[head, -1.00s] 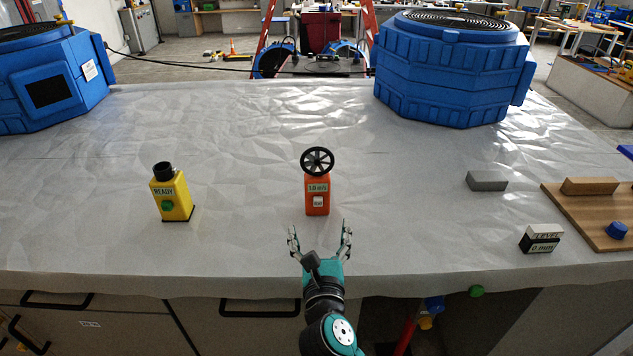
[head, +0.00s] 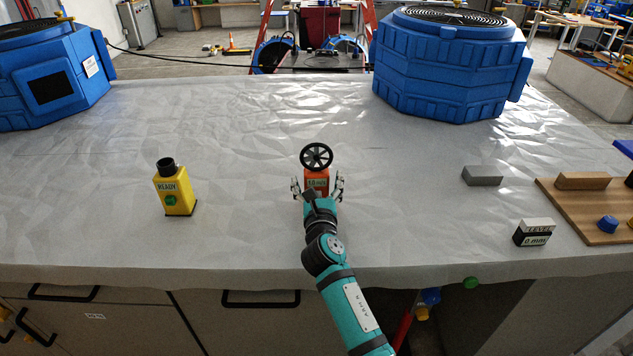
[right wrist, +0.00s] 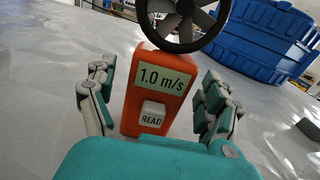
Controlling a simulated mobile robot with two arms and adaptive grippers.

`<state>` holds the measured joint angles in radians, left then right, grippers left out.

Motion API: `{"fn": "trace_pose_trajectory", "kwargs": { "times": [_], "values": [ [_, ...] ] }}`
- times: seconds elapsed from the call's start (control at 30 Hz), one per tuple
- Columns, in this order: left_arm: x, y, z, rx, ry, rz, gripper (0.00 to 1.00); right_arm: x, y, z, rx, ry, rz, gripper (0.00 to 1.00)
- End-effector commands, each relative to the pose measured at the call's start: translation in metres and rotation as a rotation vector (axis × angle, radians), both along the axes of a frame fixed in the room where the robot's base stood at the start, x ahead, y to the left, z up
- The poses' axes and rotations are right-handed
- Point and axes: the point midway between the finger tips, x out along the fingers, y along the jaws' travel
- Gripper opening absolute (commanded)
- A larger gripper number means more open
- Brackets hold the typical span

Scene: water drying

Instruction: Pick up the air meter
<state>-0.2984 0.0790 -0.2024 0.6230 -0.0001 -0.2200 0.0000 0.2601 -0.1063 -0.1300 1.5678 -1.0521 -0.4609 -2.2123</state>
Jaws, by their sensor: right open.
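The air meter (head: 316,179) is an orange box with a black fan wheel on top, upright on the covered table. In the right wrist view the air meter (right wrist: 160,93) shows a display reading 1.0 m/s and a READ button. My right gripper (head: 317,188) is open, with one finger on each side of the meter's body. In the right wrist view the right gripper's fingers (right wrist: 157,100) show gaps to the orange body. In the head view my right gripper and arm hide the meter's lower part. My left gripper is not in view.
A yellow READY device (head: 175,190) stands to the left. Blue blowers (head: 447,65) sit at the back left and back right. A grey block (head: 482,176), a level box (head: 534,233) and a wooden board (head: 575,228) lie to the right. The table around the meter is clear.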

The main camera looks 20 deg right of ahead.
Motion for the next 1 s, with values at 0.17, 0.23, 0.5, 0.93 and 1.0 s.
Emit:
{"fn": "trace_pose_trajectory", "kwargs": {
  "times": [0.17,0.23,0.5,0.93,1.0],
  "values": [
    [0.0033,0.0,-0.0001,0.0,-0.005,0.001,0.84,0.0122,-0.0023,0.0004,0.001,0.0,0.001,0.85],
    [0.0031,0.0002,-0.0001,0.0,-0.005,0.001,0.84,0.0124,-0.0025,0.0001,0.0,0.0,0.001,0.85],
    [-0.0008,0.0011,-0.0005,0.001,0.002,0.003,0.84,0.0119,-0.0024,0.0002,0.0,0.0,0.001,0.65],
    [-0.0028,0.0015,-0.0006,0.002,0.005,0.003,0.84,0.0119,-0.0023,0.001,0.0,-0.002,0.001,0.21],
    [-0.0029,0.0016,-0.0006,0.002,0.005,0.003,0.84,0.0119,-0.0023,0.001,0.0,-0.002,0.001,0.2]
  ]
}}
